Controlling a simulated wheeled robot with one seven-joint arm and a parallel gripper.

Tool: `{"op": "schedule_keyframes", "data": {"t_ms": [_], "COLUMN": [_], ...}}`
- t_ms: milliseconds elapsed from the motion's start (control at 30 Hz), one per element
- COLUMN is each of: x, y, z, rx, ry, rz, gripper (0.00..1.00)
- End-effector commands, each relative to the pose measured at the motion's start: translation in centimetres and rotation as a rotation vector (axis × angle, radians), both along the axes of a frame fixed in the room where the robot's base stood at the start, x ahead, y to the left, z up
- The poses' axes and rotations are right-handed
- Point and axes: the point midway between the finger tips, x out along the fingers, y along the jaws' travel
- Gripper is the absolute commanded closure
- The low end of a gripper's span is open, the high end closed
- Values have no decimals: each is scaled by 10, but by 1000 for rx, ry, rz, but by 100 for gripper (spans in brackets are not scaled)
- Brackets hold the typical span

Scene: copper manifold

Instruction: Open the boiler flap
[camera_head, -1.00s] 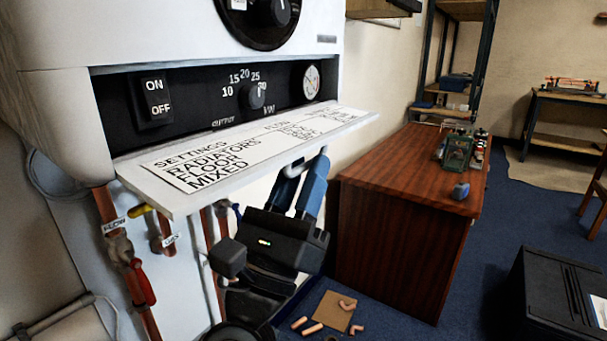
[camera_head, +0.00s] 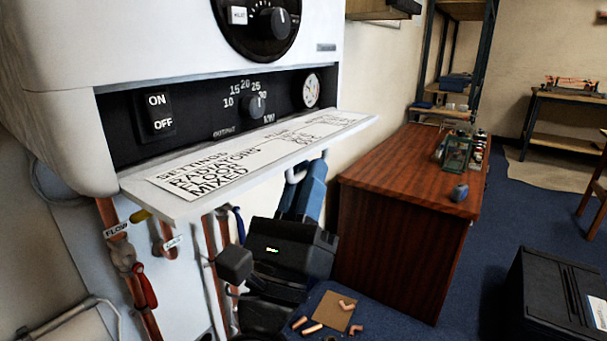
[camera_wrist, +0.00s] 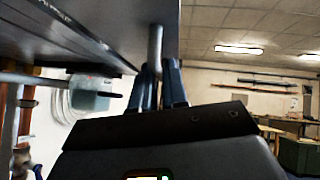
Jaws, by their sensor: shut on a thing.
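The boiler flap (camera_head: 160,207) sticks out from the boiler's front below the control panel, hinged down to nearly level. Its printed upper face lists settings, radiators, floor and mixed. A pale bar handle (camera_head: 291,176) hangs under its outer edge; it also shows in the wrist view (camera_wrist: 155,45). My gripper (camera_head: 304,185) is below the flap's outer edge, with its blue fingers pointing up, shut on the handle. In the wrist view the fingers (camera_wrist: 158,85) rise to the handle's lower end. The exact contact is partly hidden by the fingers.
The panel carries an on/off switch (camera_head: 158,113), an output knob (camera_head: 254,105) and a gauge (camera_head: 311,90). Copper pipes with a red-handled valve (camera_head: 143,285) run below left. A wooden cabinet (camera_head: 390,230) stands close right of my gripper. Copper fittings (camera_head: 312,329) lie below.

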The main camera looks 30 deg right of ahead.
Motion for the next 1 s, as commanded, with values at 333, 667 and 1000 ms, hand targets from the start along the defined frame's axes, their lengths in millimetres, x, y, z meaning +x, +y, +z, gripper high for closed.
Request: {"op": "schedule_keyframes", "data": {"t_ms": [333, 667, 1000], "x": [-7, -7, -7], "y": [-3, -3, -3], "z": [19, 16, 16], "rx": [-72, -79, -79], "ry": [172, 186, 185], "rz": [0, 1, 1], "gripper": [100, 100, 64]}}
